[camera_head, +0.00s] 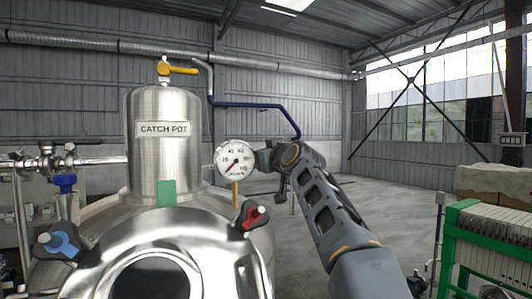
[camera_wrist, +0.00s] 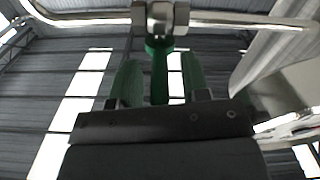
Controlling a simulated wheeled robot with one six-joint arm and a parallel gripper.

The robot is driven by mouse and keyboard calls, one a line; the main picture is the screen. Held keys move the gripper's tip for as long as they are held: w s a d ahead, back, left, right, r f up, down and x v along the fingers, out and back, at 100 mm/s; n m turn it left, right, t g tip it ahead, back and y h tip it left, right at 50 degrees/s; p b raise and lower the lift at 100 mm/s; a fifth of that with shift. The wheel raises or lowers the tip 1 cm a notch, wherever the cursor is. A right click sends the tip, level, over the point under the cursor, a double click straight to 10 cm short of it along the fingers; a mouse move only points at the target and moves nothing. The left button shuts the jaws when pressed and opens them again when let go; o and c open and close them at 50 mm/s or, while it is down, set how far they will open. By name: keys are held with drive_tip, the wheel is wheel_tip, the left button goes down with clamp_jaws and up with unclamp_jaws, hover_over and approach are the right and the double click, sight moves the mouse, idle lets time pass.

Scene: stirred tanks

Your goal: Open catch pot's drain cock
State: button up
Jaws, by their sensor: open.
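The catch pot (camera_head: 160,150) is a labelled brushed-steel cylinder left of centre in the head view. In the wrist view, a green lever (camera_wrist: 158,72) hangs from a steel valve body (camera_wrist: 160,18) on a bent pipe; it looks like the drain cock. My gripper (camera_wrist: 161,64) is open, with one green finger on each side of the lever. Gaps show between lever and fingers. In the head view my arm reaches in from the lower right and ends beside the dial gauge (camera_head: 235,161); my fingers and the lever cannot be made out there.
A yellow-handled valve (camera_head: 178,69) tops the pot. Red (camera_head: 252,217) and blue (camera_head: 60,243) clamp knobs stand on the steel vessel (camera_head: 110,225) below. A dark blue pipe (camera_head: 250,105) runs behind. A green-framed plate stack (camera_head: 490,245) stands at right. Open floor lies behind my arm.

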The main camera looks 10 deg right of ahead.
clamp_jaws()
idle(0.4)
